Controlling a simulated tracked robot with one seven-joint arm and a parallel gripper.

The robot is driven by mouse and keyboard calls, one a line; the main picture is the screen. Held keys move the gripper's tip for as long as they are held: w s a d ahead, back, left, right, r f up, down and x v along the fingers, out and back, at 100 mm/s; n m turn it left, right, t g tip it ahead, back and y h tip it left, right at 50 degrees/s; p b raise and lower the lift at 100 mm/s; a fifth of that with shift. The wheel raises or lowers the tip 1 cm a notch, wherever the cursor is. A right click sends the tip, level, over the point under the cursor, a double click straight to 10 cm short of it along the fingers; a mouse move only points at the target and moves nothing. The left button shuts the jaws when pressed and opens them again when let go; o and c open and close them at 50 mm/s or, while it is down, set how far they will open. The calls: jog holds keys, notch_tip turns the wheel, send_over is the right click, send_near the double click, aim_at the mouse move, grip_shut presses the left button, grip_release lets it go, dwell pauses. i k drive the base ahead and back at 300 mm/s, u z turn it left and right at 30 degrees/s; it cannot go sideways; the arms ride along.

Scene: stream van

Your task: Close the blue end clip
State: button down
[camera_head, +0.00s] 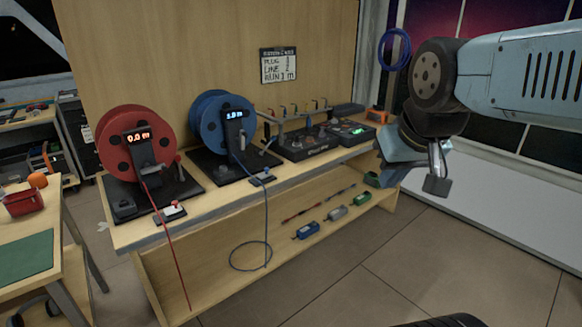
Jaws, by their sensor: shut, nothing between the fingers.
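The blue cable reel (212,122) stands on the bench with a lit display reading about 1.0 m. In front of it, at the bench's front edge, is the small blue end clip (263,178). My gripper (436,187) is shut and empty, in the air to the right of the bench, well apart from the clip.
Dark equipment (310,141) fills the bench's right part. The lower shelf (200,268) holds several small items. Floor (420,260) to the right is clear.

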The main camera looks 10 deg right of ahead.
aim_at(267, 175)
jog(key=z, duration=0.15)
jog(key=i, duration=1)
jog(key=u, duration=0.05)
